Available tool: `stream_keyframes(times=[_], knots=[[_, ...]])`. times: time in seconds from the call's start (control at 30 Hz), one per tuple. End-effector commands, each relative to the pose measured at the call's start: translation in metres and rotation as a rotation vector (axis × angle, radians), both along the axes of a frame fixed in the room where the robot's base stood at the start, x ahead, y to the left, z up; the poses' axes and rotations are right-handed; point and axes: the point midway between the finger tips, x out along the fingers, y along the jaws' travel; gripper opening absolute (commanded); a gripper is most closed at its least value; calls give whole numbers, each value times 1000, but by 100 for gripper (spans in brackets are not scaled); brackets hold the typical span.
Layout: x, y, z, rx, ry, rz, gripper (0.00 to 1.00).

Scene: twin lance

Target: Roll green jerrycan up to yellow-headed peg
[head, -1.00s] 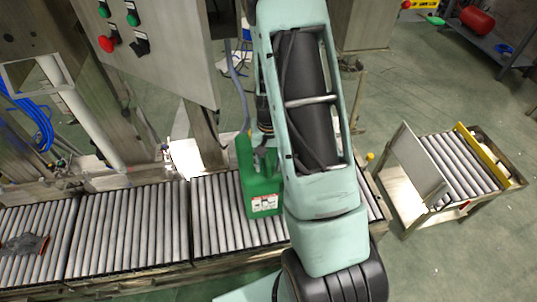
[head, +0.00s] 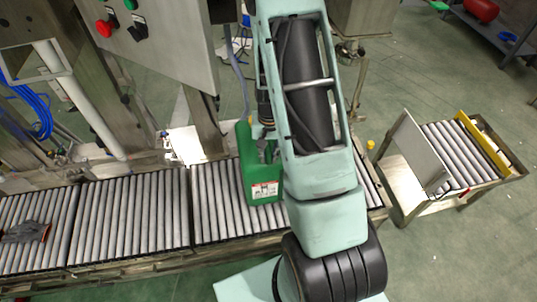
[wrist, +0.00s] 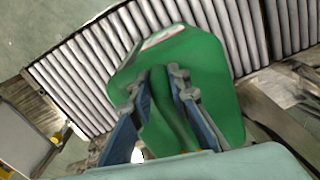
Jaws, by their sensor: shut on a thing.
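The green jerrycan (head: 262,180) stands on the right section of the roller conveyor, with a white and red label on its near face. My gripper (wrist: 165,78) is shut on the jerrycan's handle, seen in the wrist view with a finger on each side. In the head view my arm covers most of the gripper and the can's right side. The yellow-headed peg (head: 370,145) shows just right of my arm, near the conveyor's far right end. It is apart from the can, and my arm hides part of the rollers between them.
The roller conveyor (head: 130,220) runs left to right, with a dark glove (head: 25,232) at its left end. A control panel (head: 165,45) hangs behind it. A roller cart (head: 460,155) with an upright plate (head: 413,152) stands off the right end, across a gap.

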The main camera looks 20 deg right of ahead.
Motion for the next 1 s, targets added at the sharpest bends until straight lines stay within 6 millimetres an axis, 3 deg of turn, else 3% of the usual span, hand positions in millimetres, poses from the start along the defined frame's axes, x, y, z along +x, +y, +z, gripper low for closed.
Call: stream_keyframes(times=[0.43, 1.0], knots=[[-1, -3, 0, 1, 0, -4, 0], [-8, -42, -1, 2, -1, -9, 0]])
